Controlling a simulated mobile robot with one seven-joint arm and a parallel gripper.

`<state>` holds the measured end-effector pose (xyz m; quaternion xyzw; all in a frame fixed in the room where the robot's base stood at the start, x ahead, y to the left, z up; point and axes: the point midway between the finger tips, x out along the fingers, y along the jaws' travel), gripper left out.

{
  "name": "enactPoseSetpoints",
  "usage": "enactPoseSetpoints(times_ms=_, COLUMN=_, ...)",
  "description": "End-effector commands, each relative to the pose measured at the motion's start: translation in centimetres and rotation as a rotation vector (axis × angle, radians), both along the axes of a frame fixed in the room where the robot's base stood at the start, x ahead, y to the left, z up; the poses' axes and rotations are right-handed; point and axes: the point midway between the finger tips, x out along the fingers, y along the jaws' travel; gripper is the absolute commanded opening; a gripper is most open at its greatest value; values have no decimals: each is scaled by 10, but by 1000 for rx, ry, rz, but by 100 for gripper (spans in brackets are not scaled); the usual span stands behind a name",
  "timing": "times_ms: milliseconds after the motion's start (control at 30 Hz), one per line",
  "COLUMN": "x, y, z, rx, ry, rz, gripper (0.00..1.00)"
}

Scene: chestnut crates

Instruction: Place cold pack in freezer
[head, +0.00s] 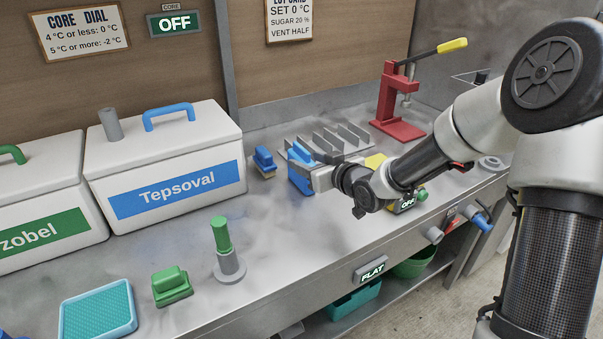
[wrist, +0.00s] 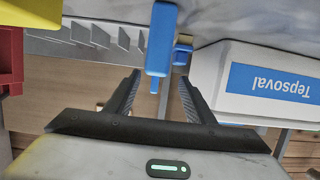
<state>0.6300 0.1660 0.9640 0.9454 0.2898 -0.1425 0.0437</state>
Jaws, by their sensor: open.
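A blue slab (head: 300,183), which looks like the cold pack, stands upright at the near left end of a grey finned rack (head: 338,140). In the wrist view the slab (wrist: 161,35) lies between and ahead of the two fingers. My gripper (head: 308,168) is open at the slab, with a gap on both sides in the wrist view (wrist: 160,76). I cannot tell whether the slab sits in a slot. No thing marked as a freezer shows; two white lidded boxes stand at left, one labelled Tepsoval (head: 215,140) and one ending in "zobel" (head: 60,165).
A red lever press (head: 398,110) stands behind right. A green block (head: 172,286), a green-topped post (head: 222,240) and a teal tray (head: 97,310) occupy the front left. The bench middle is clear.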

Motion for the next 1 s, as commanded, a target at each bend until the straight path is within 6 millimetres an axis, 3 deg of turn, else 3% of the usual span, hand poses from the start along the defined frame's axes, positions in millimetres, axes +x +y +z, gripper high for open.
enactPoseSetpoints(times_ms=433, x=43, y=21, z=-17, rx=0, ry=1, rz=0, gripper=49)
enactPoseSetpoints(times_ms=733, x=47, y=22, z=-18, rx=0, ry=1, rz=-1, gripper=49)
enactPoseSetpoints(times_ms=1000, x=47, y=22, z=-18, rx=-1, ry=1, rz=-1, gripper=4)
